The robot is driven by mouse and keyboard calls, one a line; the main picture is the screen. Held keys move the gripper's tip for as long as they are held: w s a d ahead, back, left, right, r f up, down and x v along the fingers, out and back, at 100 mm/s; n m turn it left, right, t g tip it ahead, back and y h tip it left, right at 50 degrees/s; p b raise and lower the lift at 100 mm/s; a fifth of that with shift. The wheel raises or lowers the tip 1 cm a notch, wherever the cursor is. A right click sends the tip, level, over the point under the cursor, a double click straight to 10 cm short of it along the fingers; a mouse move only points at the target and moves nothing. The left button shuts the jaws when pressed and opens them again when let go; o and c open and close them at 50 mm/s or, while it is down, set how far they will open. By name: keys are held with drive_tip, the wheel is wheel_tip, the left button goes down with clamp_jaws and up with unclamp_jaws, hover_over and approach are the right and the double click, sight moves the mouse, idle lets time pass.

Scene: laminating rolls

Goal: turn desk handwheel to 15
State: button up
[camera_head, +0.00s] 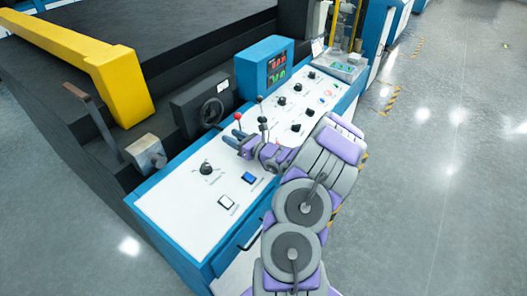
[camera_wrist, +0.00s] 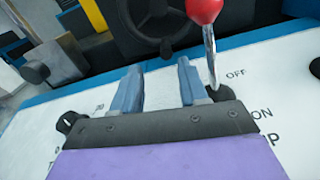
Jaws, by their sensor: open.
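No number for the wheel's setting is readable.
A red-knobbed lever (camera_head: 237,117) stands close beside my gripper; its knob (camera_wrist: 205,10) is right of the fingers. A second, black-knobbed lever (camera_head: 260,101) is farther right. A black dial (camera_head: 206,169) sits left on the desk. The display (camera_head: 277,68) rises behind.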

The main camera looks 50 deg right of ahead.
drive_tip(key=s, duration=0.4)
drive_tip(key=s+p, duration=0.1)
drive_tip(key=s, duration=0.3)
drive_tip(key=s+d+p, duration=0.1)
drive_tip(key=s, duration=0.4)
drive_tip(key=shift+s, duration=0.1)
